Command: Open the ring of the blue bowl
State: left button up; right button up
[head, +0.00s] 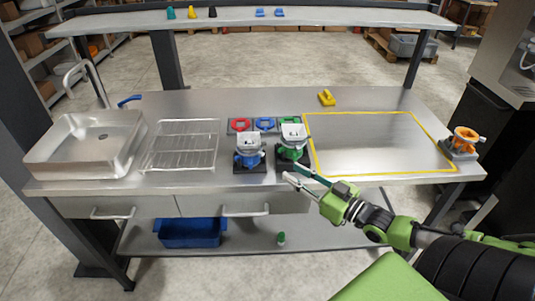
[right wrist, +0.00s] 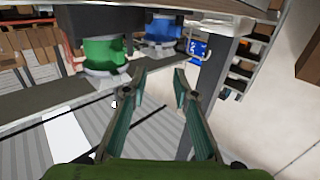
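The blue bowl (head: 249,160) is part of a dispenser with a pale square hopper, on a dark base near the counter's front edge. It also shows in the right wrist view (right wrist: 163,29), farther off behind the green one. The ring's state on the blue bowl is too small to tell. My right gripper (head: 292,173) is open and empty, in front of the green dispenser (head: 293,141) and right of the blue one. Its fingertips stand apart in the right wrist view (right wrist: 162,74), touching nothing. My left gripper is not in view.
A red ring (head: 240,125) and other coloured parts lie behind the dispensers. A wire rack (head: 181,146) and sink (head: 85,143) stand left. A yellow-outlined area (head: 380,145) to the right is clear. An orange dispenser (head: 464,137) stands at the right end.

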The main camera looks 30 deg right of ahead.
aim_at(263, 154)
jog(key=x, duration=0.7)
jog(key=shift+d, duration=0.25)
jog(key=x, duration=0.3)
jog(key=shift+f, duration=0.1)
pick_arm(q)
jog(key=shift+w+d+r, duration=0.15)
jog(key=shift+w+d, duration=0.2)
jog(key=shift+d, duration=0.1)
pick_arm(e)
jog(key=shift+x, duration=0.9)
jog(key=shift+f, duration=0.1)
grip_shut()
